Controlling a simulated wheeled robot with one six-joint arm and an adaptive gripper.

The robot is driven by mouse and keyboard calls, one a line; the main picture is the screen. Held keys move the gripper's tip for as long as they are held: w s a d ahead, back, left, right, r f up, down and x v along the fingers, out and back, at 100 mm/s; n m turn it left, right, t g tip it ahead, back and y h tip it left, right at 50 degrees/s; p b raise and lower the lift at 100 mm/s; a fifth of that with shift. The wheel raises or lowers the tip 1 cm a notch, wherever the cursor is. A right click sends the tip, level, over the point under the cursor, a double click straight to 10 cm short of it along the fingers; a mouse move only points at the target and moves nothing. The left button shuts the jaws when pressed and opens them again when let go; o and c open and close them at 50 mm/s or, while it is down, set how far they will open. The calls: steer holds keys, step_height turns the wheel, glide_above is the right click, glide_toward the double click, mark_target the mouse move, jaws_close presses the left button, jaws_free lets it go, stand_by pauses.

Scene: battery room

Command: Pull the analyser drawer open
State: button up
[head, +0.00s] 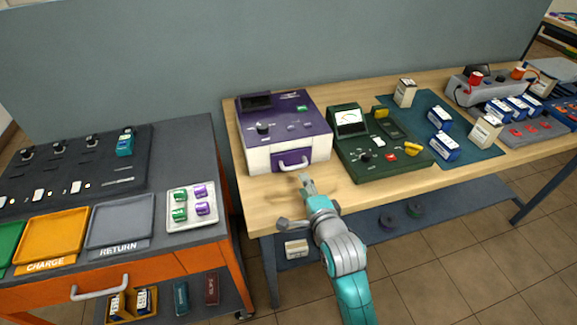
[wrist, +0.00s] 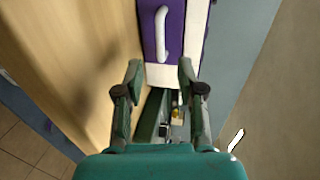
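The analyser (head: 288,124) is a purple and cream box on the wooden bench. Its drawer has a purple front (head: 283,158) with a pale bar handle (head: 293,165), and this front looks flush with the cream body. In the wrist view the white handle (wrist: 161,35) stands out on the purple drawer front (wrist: 178,28), beyond my fingertips. My gripper (head: 306,180) is just in front of the analyser, near the bench's front edge. In the wrist view my gripper (wrist: 160,66) has its fingers spread apart with nothing between them. The handle is roughly centred ahead, with no visible contact.
A green meter unit (head: 378,150) stands close to the analyser's right. Left of the bench is a cart with trays (head: 120,220) and a white tray of green and purple pieces (head: 170,221). The bench top (head: 260,190) before the analyser is a narrow clear strip.

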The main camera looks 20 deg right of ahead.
mark_target(296, 168)
steer(key=x, duration=0.9)
steer(key=shift+w, duration=0.4)
jaws_close()
